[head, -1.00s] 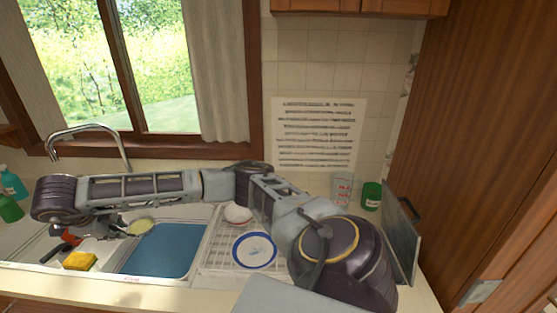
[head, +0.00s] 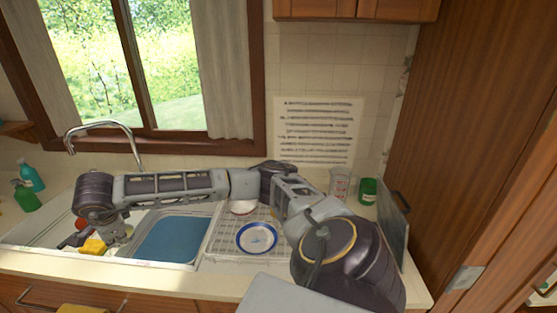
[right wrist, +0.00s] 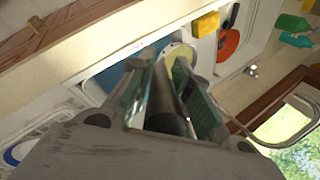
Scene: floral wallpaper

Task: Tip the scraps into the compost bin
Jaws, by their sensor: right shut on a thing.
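My right arm reaches across to the left over the counter. Its gripper (head: 118,232) is over the left part of the sink in the head view, small and partly hidden. In the right wrist view the gripper (right wrist: 176,92) is shut on a dark, rod-like handle (right wrist: 166,105). A pale yellow-green round thing (right wrist: 179,62) shows just beyond the handle; whether they are joined is unclear. Scraps cannot be made out for certain, and I cannot identify a compost bin. My left gripper is not in view.
A yellow sponge (head: 95,247) and a red thing (head: 80,224) lie near the gripper. The blue basin (head: 170,238) is to its right. A white rack (head: 222,240) holds a blue-rimmed plate (head: 241,238) and a bowl (head: 243,207). A green jar (head: 368,191) and a glass (head: 340,184) stand at the back right.

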